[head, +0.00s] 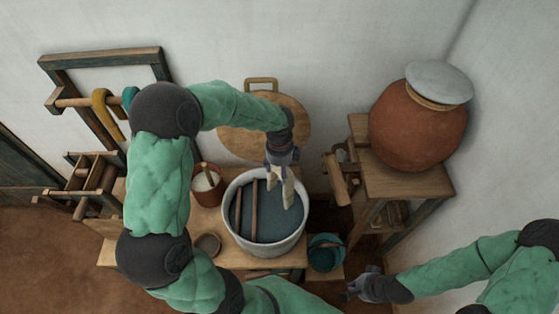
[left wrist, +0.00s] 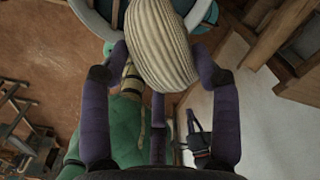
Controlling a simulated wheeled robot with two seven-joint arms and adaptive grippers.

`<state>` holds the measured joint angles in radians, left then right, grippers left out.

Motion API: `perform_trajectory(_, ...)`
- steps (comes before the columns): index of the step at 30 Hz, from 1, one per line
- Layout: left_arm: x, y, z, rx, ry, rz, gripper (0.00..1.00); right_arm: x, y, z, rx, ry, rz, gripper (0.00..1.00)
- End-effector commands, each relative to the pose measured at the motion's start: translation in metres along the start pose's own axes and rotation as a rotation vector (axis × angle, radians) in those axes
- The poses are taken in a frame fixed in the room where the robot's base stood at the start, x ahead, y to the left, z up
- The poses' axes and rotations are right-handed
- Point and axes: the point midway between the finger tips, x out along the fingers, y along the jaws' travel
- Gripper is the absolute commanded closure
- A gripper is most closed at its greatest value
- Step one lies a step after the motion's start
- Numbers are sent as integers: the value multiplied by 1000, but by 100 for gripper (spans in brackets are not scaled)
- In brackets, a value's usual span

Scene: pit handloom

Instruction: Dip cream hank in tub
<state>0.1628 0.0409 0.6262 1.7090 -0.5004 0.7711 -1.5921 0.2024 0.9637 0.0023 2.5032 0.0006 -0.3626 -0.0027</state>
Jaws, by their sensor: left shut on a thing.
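The cream hank (head: 287,192) hangs down from my left gripper (head: 281,158) over the right part of the tub. In the left wrist view the hank (left wrist: 160,45) is a thick ribbed cream bundle between the fingers of my left gripper (left wrist: 160,75), which is shut on it. The round pale tub (head: 229,228) holds dark blue-grey liquid, with two wooden sticks lying across it. The hank's lower end overlaps the liquid in the picture; I cannot tell whether it touches it. My right gripper (head: 349,291) is low at the right, away from the tub; its opening is unclear.
A reddish pot (head: 207,190) with pale contents and a small brown bowl (head: 208,244) stand left of the tub. A teal bucket (head: 325,256) stands right of it. A lidded clay jar (head: 415,130) rests on a wooden stand. A rack (head: 75,101) holds mustard and teal hanks.

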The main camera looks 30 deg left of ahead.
Motion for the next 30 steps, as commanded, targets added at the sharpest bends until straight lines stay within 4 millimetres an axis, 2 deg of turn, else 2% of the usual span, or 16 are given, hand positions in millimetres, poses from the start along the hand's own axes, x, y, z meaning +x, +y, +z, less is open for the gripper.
perform_trajectory(5,8,0,1,18,0,0,67,7,2,0,0,-1,0,100)
perform_trajectory(18,53,0,1,15,0,-1,67,43,16,-1,0,-1,0,100)
perform_trajectory(30,93,0,1,15,0,0,67,65,23,-2,0,0,0,100)
